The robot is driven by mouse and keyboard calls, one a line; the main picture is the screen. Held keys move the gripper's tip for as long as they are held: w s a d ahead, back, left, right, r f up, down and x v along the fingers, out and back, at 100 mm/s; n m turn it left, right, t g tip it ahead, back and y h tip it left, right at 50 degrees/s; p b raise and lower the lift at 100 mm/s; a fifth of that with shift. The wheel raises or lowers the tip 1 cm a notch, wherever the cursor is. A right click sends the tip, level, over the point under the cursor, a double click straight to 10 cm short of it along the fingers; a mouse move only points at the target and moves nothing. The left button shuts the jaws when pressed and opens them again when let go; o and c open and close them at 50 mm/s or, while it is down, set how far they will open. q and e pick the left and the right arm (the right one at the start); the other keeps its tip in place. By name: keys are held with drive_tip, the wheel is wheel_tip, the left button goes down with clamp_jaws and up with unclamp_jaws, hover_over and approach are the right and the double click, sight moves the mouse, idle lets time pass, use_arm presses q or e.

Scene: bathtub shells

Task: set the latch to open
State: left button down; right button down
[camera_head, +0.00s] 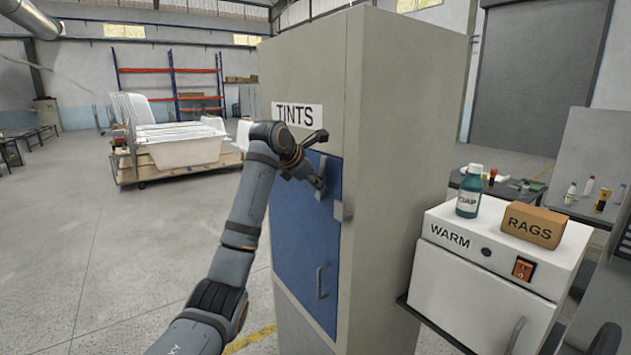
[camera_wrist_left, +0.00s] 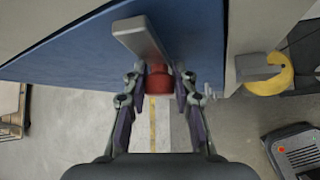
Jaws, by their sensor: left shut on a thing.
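The blue door (camera_head: 300,240) of the tall grey cabinet labelled TINTS looks shut. My left gripper (camera_head: 321,186) is at the door's upper right part, close to its face. In the left wrist view, a flat grey latch bar (camera_wrist_left: 143,40) crosses the door at a slant, with a red piece (camera_wrist_left: 158,83) beside its lower end. My left gripper (camera_wrist_left: 161,78) has its fingers on either side of the red piece and is shut on the latch there. The gripper hides most of the latch in the head view. My right gripper does not show.
A door handle (camera_head: 322,282) is lower down. The white WARM box (camera_head: 480,285) stands right, carrying a bottle (camera_head: 469,192) and RAGS box (camera_head: 532,227).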

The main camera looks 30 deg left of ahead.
use_arm(q)
drive_tip(key=shift+a+r, duration=0.1)
drive_tip(key=shift+r, duration=0.1)
drive_tip(key=c, duration=1.3)
unclamp_jaws()
drive_tip(key=shift+o, duration=1.1)
drive_tip(key=shift+f, duration=0.1)
drive_tip(key=shift+w+a+f, duration=0.1)
drive_tip(key=shift+f, duration=0.05)
drive_tip(key=v, duration=1.2)
